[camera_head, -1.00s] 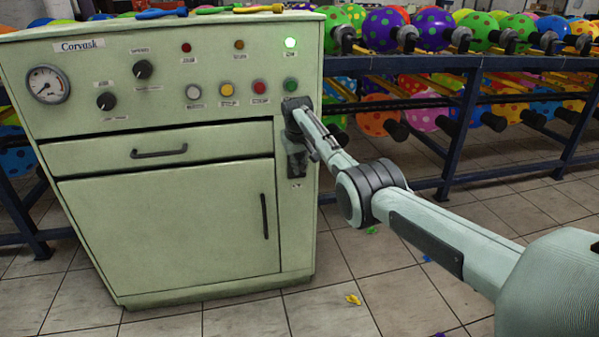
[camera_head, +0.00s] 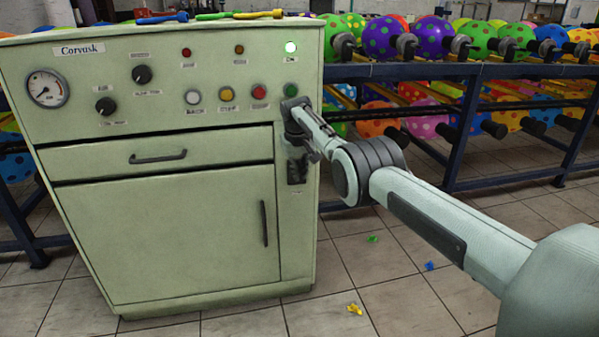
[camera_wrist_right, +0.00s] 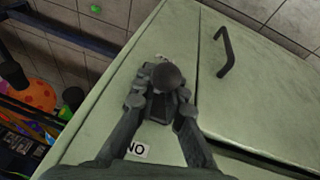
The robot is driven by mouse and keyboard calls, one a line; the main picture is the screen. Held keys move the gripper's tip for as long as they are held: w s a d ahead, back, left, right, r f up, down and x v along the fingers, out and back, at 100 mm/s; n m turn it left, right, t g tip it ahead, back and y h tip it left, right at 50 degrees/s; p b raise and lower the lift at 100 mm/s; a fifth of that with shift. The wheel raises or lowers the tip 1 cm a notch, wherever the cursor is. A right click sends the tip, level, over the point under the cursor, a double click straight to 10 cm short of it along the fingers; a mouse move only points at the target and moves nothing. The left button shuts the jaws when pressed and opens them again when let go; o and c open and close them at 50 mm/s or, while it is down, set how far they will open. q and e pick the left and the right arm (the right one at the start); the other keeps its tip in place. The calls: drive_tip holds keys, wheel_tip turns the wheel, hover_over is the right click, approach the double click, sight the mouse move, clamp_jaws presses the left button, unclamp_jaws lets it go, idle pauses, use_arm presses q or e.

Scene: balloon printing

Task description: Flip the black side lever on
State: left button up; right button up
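The black side lever (camera_wrist_right: 166,76) has a round knob and a dark base, on the front panel of the pale green machine (camera_head: 170,215). Its dark mount (camera_head: 297,172) shows in the head view at the panel's right side. In the right wrist view, my right gripper (camera_wrist_right: 161,95) has its fingers apart, one on each side of the lever. I cannot tell whether they touch it. A white label reading ON appears upside down (camera_wrist_right: 138,150) near the lever's base. In the head view my right gripper (camera_head: 299,146) is just above the mount. My left gripper is not in view.
Buttons, lamps and a gauge (camera_head: 47,88) sit on the upper panel. A door handle (camera_head: 264,223) is left of the lever. A balloon rack (camera_head: 455,140) stands at the right behind my arm. Small coloured scraps (camera_head: 354,309) lie on the tiled floor.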

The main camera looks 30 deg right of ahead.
drive_tip(key=o, duration=0.4)
drive_tip(key=shift+f, duration=0.1)
drive_tip(key=shift+r, duration=0.2)
drive_tip(key=shift+r, duration=0.15)
drive_tip(key=v, duration=1.1)
drive_tip(key=shift+s+r, duration=0.15)
drive_tip(key=shift+r, duration=0.05)
